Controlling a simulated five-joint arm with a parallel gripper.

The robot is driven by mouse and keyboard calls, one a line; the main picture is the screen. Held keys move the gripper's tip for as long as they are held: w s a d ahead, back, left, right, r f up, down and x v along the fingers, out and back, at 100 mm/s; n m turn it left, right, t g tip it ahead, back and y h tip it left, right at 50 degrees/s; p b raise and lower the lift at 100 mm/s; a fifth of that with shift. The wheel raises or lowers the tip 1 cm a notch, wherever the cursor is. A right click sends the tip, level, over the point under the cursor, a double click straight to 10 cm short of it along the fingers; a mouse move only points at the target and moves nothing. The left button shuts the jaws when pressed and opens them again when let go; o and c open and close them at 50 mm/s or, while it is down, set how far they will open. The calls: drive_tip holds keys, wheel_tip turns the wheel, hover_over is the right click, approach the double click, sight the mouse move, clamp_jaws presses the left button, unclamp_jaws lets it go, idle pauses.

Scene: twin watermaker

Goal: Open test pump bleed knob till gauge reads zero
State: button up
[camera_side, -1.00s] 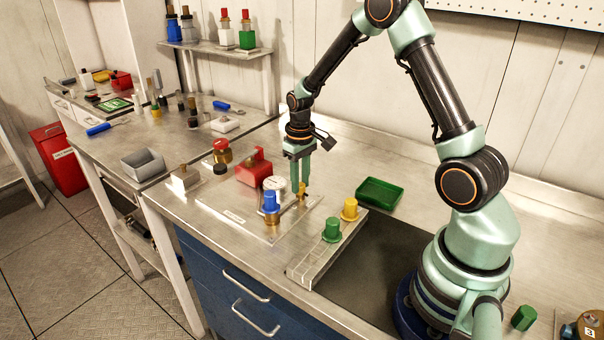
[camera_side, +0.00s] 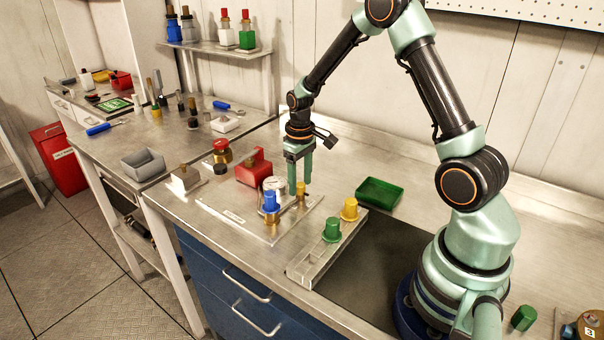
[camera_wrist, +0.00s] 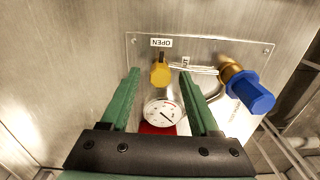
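The test pump's bleed knob is a small yellow knob (camera_wrist: 160,74) below an OPEN label (camera_wrist: 161,42) in the wrist view; it also shows in the side view (camera_side: 301,191). My gripper (camera_wrist: 158,71) is open, with a green finger on each side of the knob and gaps visible between. In the side view my gripper (camera_side: 299,185) points down, its fingertips near the knob's top. The round white gauge (camera_wrist: 164,111) stands beside the knob, between the fingers in the wrist view. Its needle is too small to read surely. The red pump body (camera_side: 254,168) is behind it.
A blue knob on a brass fitting (camera_wrist: 247,92) stands close to the right finger; it shows in the side view (camera_side: 269,201). The plate (camera_side: 237,217) carries these parts. Green (camera_side: 332,230) and yellow (camera_side: 349,209) caps and a green tray (camera_side: 379,192) stand to the right.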

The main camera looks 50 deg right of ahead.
sight(300, 184)
wheel_tip(300, 184, up, 12)
idle(0.6)
drive_tip(key=s+a+r+t, duration=0.5)
drive_tip(key=s+a+r, duration=0.4)
drive_tip(key=s+a, duration=0.3)
drive_tip(key=shift+s+a+t, duration=0.25)
drive_tip(key=shift+a+t, duration=0.05)
drive_tip(key=shift+a, duration=0.2)
